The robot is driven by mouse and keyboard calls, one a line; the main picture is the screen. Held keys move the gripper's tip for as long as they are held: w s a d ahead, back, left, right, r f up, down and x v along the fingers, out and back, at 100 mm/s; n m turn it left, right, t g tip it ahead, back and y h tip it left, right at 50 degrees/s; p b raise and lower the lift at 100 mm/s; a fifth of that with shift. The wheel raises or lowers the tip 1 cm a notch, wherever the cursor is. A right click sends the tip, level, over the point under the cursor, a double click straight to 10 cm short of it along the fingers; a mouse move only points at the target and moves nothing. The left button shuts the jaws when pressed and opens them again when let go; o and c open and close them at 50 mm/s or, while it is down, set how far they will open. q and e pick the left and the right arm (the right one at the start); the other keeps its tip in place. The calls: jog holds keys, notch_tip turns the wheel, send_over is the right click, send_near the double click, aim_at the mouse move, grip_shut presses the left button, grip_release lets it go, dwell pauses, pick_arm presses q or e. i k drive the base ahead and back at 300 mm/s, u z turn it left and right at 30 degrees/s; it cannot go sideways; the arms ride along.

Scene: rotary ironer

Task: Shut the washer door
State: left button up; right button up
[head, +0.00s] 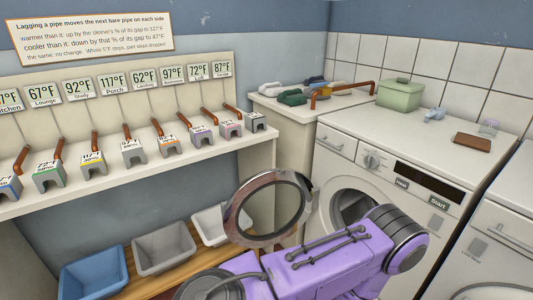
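The washer (345,181) is a white front loader at the right. Its round door (236,222), a metallic ring around dark glass, stands open, swung out to the left of the round opening (347,203). The inside of the drum looks dark. A purple arm link of mine crosses in front of the lower washer and covers part of the opening and the lower edge of the door. Neither of my grippers shows. I cannot tell whether my arm touches the door.
A second white machine (510,215) stands at the right edge. A shelf (150,155) with grey saddle blocks and copper pipes runs along the left wall. Blue (93,275), grey (163,247) and white bins stand below it. A green box (399,94) sits on the washer top.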

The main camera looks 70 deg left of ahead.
aim_at(231, 211)
jog(key=z, duration=0.4)
jog(key=k, duration=0.85)
jog(key=u, duration=1.55)
jog(key=i, duration=0.5)
jog(key=u, duration=0.05)
